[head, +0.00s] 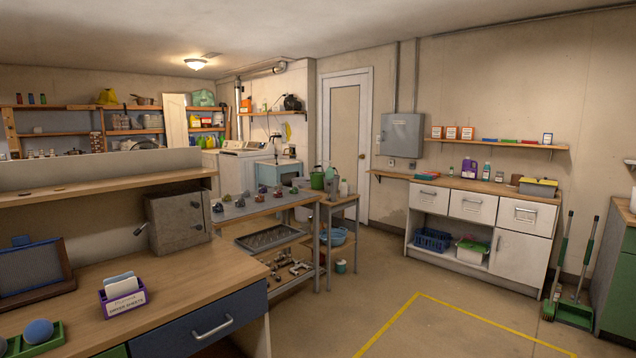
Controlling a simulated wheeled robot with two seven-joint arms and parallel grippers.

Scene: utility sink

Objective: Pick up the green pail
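A small green container (317,181), which looks like the green pail, stands on a small side stand (341,200) in the middle of the room. It is far away and small, so I cannot make out its handle clearly. Other small containers stand close to its right, including a pale one (343,187). Neither of my grippers is in view.
A wooden desk (110,313) with a blue drawer (212,325) fills the near left. A workbench (262,207) with shelves adjoins the stand. A white cabinet (480,205) lines the back right wall. The floor (440,320) with yellow lines is open.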

